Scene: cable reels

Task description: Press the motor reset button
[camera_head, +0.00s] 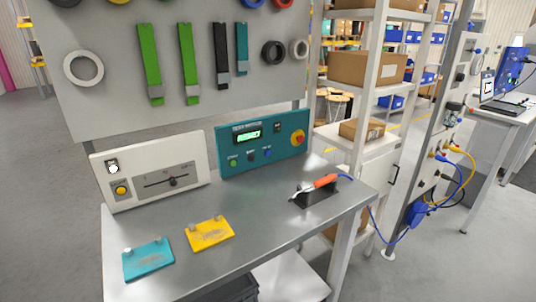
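A teal control panel (262,141) stands upright at the back of the metal workbench. It has a lit green display (248,135), a green button (234,163), a black button (251,158), a blue button (267,153) and a red mushroom button (298,138) on yellow. A white panel (153,171) to its left has a yellow button (121,190), a white round knob or light (113,169) and a slider scale (172,181). The labels are too small to read, so I cannot tell which is the motor reset button. Neither gripper is in view.
On the workbench (250,235) lie a teal plate (148,260), a yellow plate (210,233) and an orange-handled tool (320,185) on a dark stand. A grey pegboard (190,75) hangs above. Shelves with boxes (365,68) stand right. The bench's front middle is clear.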

